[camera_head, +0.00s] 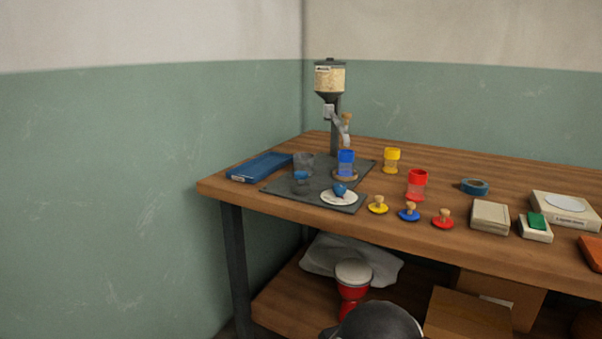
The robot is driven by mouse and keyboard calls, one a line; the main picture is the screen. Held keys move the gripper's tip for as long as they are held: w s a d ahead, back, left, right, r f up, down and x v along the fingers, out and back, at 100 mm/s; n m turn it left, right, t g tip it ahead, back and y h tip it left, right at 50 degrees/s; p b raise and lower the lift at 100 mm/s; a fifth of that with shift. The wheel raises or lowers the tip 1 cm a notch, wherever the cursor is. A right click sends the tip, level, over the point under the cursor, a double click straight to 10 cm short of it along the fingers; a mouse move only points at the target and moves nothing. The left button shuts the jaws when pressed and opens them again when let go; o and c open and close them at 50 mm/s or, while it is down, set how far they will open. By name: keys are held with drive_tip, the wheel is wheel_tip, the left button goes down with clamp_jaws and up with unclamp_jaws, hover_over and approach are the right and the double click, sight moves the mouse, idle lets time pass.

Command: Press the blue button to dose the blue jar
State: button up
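The blue jar (346,163) stands upright on a round base under the spout of a hopper dispenser (330,80) filled with pale grains. I cannot see its contents clearly. A blue disc with a wooden knob (409,213) lies near the table's front edge, between a yellow one (378,205) and a red one (443,219). A small blue piece (340,189) sits on a white round plate (338,199) on the dark mat. I cannot tell which blue thing is the button. My gripper is not in view.
A yellow jar (391,160) and a red jar (417,185) stand right of the dark mat (310,196). Boxes, a blue tape roll (474,186) and a green-topped block (536,227) occupy the right.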

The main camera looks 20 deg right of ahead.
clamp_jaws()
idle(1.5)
